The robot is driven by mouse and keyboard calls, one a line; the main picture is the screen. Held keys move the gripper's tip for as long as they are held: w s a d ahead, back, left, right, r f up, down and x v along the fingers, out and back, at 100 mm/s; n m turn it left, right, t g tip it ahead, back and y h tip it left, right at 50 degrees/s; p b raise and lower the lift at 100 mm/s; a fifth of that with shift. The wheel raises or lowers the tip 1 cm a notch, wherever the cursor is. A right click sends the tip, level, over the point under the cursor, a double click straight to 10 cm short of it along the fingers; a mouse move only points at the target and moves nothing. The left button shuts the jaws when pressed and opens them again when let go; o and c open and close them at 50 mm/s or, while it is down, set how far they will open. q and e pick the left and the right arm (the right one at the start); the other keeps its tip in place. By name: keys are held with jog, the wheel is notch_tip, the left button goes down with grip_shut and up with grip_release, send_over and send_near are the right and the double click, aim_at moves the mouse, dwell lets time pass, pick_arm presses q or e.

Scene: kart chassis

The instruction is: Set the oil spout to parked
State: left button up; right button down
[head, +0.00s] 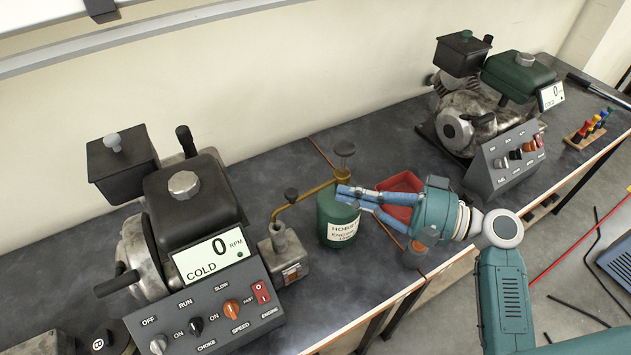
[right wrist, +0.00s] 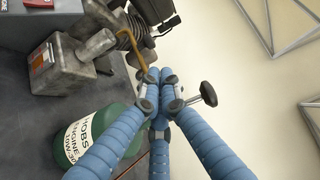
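The oil can (head: 336,217) is green with a white label and stands on the bench between the two engines. Its thin brass oil spout (head: 300,194) reaches left from the top, its bent tip over the neck of a grey metal tank (head: 284,262). The spout also shows in the right wrist view (right wrist: 126,38), running into my fingertips. My right gripper (head: 345,193) comes in from the right; its blue fingers close together at the spout's base end, apparently on it, and hide that part. A dark round knob (head: 345,149) rises above the can. My left gripper is not in view.
The left engine (head: 187,207) with its control panel (head: 205,316) stands close to the tank. A red tray (head: 402,184) lies behind my right gripper. The right engine (head: 463,118) and a rack of coloured tools (head: 590,128) are farther right. The wall bounds the bench behind.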

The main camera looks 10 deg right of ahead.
aim_at(311, 192)
jog(key=p+x, duration=0.3)
jog(key=x, duration=0.5)
jog(key=shift+w+a+r, duration=0.1)
jog(key=shift+a+r, duration=0.05)
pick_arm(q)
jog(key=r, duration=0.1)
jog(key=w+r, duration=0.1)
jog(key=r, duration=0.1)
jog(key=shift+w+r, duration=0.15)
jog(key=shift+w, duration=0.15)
pick_arm(e)
jog(key=shift+w+a, duration=0.3)
jog(key=shift+a, duration=0.35)
